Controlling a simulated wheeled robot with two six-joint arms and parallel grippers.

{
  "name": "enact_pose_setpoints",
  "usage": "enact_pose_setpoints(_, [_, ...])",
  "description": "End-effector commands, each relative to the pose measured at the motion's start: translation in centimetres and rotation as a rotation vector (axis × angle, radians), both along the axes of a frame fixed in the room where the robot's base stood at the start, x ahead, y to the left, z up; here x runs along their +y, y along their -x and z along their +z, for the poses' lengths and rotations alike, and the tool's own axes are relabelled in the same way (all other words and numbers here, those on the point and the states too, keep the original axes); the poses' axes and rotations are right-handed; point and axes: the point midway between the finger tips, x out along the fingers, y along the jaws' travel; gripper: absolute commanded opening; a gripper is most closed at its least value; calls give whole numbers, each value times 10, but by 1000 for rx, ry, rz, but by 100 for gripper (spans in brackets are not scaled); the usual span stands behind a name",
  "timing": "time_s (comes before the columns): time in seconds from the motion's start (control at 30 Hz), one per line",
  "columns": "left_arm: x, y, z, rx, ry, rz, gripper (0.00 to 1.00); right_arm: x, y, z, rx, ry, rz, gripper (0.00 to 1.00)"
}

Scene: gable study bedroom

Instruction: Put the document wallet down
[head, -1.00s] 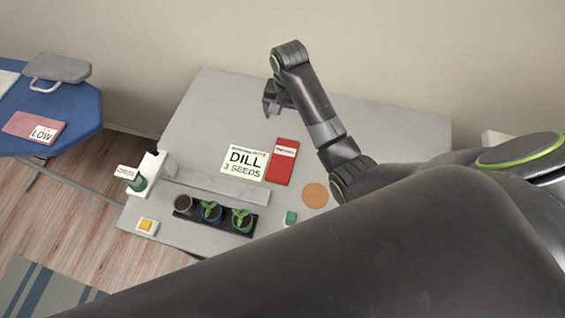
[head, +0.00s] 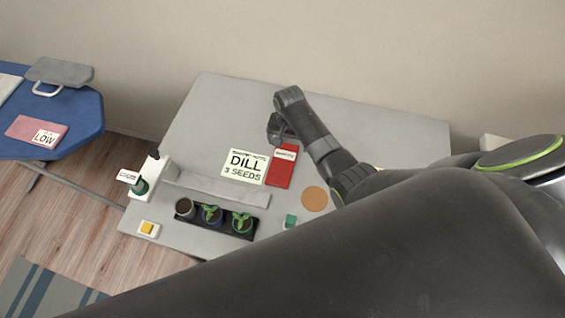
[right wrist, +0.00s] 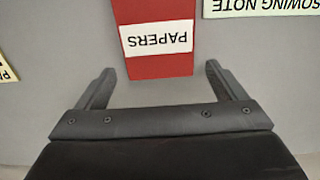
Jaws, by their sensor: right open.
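The document wallet is a flat red folder (head: 278,173) with a white label, lying on the grey table beside the dill card. In the right wrist view the wallet (right wrist: 155,69) carries the upside-down word PAPERS. Its labelled end reaches in between the fingertips, with grey table showing on both sides. My right gripper (head: 277,138) is at the wallet's far end in the head view. In the right wrist view the gripper (right wrist: 159,72) is open, with nothing clamped. Whether it touches the wallet or table is unclear. My left gripper is out of view.
A dill seed card (head: 246,166) lies left of the wallet. The table's far left (head: 215,110) is clear.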

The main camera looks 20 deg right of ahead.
Motion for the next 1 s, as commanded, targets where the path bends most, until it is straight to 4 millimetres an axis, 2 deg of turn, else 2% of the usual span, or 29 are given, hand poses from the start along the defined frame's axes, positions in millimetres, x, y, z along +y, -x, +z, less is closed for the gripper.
enact_pose_setpoints(0.1, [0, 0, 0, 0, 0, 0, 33, 0, 0, -7, 0, 0, 1, 91])
enact_pose_setpoints(0.37, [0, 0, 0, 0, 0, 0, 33, 0, 0, -8, -1, 0, 1, 90])
enact_pose_setpoints(0.7, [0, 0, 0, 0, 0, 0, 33, 0, 0, -8, -1, 0, 1, 45])
enact_pose_setpoints(0.8, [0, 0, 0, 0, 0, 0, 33, 0, 0, -7, -1, 0, 1, 35])
enact_pose_setpoints(1.0, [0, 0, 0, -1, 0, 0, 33, 0, 0, -6, -2, -1, 1, 35])
